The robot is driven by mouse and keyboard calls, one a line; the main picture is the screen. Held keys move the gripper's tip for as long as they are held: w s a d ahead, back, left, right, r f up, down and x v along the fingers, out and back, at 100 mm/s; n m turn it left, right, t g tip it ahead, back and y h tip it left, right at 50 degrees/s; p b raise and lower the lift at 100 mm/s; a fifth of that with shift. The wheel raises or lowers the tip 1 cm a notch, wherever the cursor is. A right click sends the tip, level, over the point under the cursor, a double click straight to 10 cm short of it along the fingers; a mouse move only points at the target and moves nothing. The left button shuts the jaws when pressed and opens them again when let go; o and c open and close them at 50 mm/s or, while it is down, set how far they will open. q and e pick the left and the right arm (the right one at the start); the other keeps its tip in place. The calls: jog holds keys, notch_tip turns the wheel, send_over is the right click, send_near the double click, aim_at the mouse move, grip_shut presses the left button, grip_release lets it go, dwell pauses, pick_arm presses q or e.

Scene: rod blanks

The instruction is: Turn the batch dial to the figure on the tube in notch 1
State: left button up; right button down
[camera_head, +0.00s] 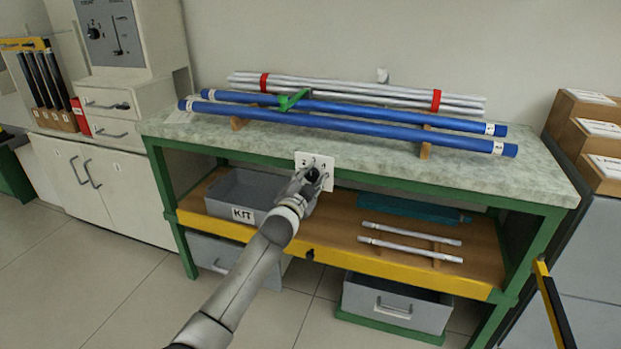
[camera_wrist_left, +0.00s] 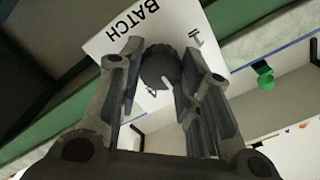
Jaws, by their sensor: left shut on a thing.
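The batch dial is a white plate (camera_head: 329,162) on the front edge of the bench, with dark figures too small to read. In the left wrist view the plate (camera_wrist_left: 103,44) reads BATCH, and its dark round knob (camera_wrist_left: 160,68) sits between my fingers. My left gripper (camera_head: 318,181) is shut on this knob and covers part of the plate; it also shows in the left wrist view (camera_wrist_left: 160,95). Two blue tubes, a front one (camera_head: 350,127) and a rear one (camera_head: 380,109), lie on wooden rests (camera_head: 425,150). Their white end labels are unreadable here. My right gripper is out of view.
A silver rod bundle (camera_head: 340,86) with red bands lies behind the tubes, near a green piece (camera_head: 291,100). The shelf below holds a grey KIT bin (camera_head: 232,214) and two short pale rods (camera_head: 410,249). The front benchtop is clear.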

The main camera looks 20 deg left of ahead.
pick_arm(q)
jog(key=o, duration=1)
jog(key=shift+s, duration=0.1)
jog(key=s, duration=1.2)
jog(key=shift+a, duration=0.2)
